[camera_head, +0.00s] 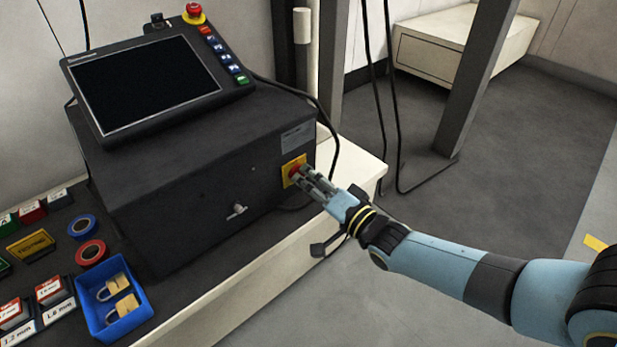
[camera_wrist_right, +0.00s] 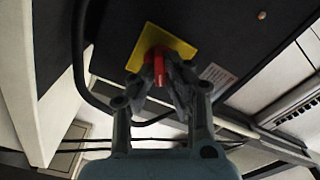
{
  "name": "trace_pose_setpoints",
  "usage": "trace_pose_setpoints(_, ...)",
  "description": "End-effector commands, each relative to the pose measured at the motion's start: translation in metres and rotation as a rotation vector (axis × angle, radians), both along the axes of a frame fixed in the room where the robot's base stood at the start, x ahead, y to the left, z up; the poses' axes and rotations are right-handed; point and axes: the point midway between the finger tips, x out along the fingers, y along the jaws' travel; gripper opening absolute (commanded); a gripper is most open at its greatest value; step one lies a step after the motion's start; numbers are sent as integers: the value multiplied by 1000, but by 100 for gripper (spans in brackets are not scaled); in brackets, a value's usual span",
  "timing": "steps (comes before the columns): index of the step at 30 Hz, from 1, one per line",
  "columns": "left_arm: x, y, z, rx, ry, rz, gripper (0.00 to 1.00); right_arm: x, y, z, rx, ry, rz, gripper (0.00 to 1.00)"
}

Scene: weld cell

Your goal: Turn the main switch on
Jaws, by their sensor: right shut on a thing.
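The main switch (camera_head: 293,170) is a red rotary knob on a yellow square plate, on the side of the dark control cabinet (camera_head: 180,190). My right gripper (camera_head: 306,178) reaches it from the right, with its fingertips at the knob. In the right wrist view the red handle of the main switch (camera_wrist_right: 158,70) stands between the two fingers of the right gripper (camera_wrist_right: 160,82), which are shut on it. The yellow plate (camera_wrist_right: 150,42) shows behind it. The fingers hide part of the knob in the head view. My left gripper is not in view.
A dark-screened panel (camera_head: 145,85) with a red emergency button (camera_head: 194,12) sits on the cabinet. A blue bin (camera_head: 112,300) with padlocks and tape rolls (camera_head: 82,226) lie on the bench. A black cable hangs beside the cabinet's switch side.

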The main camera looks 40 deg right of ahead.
Motion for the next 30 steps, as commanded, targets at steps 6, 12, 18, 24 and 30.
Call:
trace_pose_setpoints(6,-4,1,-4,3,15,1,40,-1,-1,-2,198,20,-1,0)
trace_pose_setpoints(12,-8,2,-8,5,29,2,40,-1,-1,-2,355,30,0,0)
trace_pose_setpoints(18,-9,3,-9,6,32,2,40,-1,-1,-3,469,40,0,0)
trace_pose_setpoints(24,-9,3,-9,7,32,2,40,-1,-1,-3,534,46,-1,0)
trace_pose_setpoints(30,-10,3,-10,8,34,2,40,-1,-1,-4,559,48,-1,0)
